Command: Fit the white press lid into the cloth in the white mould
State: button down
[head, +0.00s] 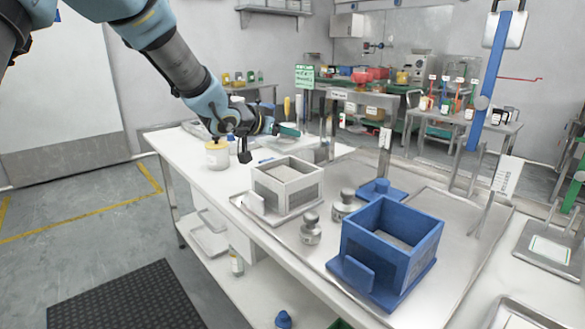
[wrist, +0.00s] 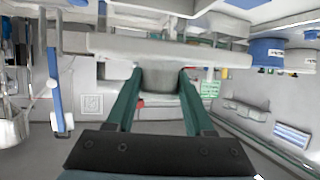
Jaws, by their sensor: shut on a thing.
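The white mould (head: 262,189) stands on the white bench in the head view, an open square box with pale cloth inside. My gripper (head: 289,130) is above and behind the mould, with its green fingers pointing right. In the wrist view the green fingers (wrist: 159,82) are shut on the grey-looking knob of the white press lid (wrist: 115,45), whose flat plate spans the upper part of that view. The lid is apart from the mould and hard to make out in the head view.
A blue mould (head: 365,248) stands at the front right, with a blue lid (head: 381,188) behind it. Two metal weights (head: 311,231) (head: 343,206) stand between the moulds. A yellowish jar (head: 217,155) is at the left.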

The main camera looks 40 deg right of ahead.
aim_at(285, 175)
notch_tip(285, 175, down, 9)
jog(key=shift+r, duration=0.15)
dwell(0.4)
jog(key=shift+f, duration=0.2)
jog(key=shift+c, duration=1.4)
grip_release()
